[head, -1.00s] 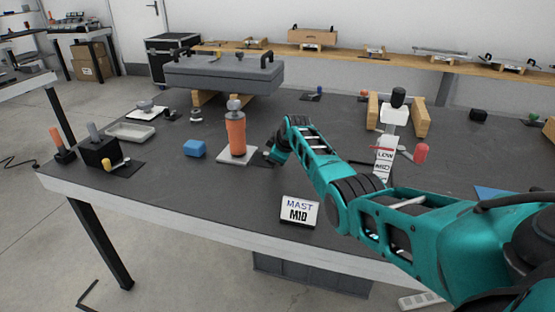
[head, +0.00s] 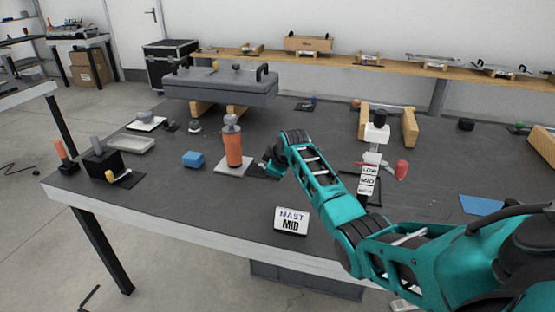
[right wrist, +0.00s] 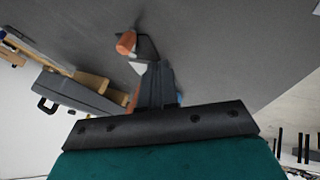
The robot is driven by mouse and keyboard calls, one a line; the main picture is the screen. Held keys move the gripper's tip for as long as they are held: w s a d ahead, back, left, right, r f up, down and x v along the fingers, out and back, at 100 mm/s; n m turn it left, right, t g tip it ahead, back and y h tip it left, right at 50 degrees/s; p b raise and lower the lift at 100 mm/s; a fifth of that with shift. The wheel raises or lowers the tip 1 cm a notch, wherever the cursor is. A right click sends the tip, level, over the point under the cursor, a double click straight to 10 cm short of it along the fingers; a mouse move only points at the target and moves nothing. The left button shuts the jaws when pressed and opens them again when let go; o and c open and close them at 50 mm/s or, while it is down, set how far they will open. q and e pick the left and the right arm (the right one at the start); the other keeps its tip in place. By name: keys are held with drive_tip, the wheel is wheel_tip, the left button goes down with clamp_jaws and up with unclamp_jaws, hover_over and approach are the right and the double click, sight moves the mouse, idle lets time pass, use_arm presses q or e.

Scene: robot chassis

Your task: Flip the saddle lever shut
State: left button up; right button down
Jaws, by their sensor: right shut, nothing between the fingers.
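My right gripper (head: 266,168) is low over the table, just right of an orange cylinder (head: 233,148) with a grey knob on a pale plate. In the right wrist view its dark fingers (right wrist: 155,84) are together and empty. Just past the fingertips in that view, an orange-tipped piece (right wrist: 126,43) stands by a dark plate (right wrist: 147,47); it may be the saddle lever, but no label shows. Its angle and any contact with the fingers cannot be told. In the head view my gripper largely covers this spot. My left gripper is not in view.
A "MAST MID" sign (head: 291,220) stands near the front edge. A grey slab (head: 220,84) on wooden blocks is behind.

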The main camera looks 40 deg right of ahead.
drive_tip(key=v, duration=0.4)
drive_tip(key=shift+s+r, duration=0.3)
idle(0.5)
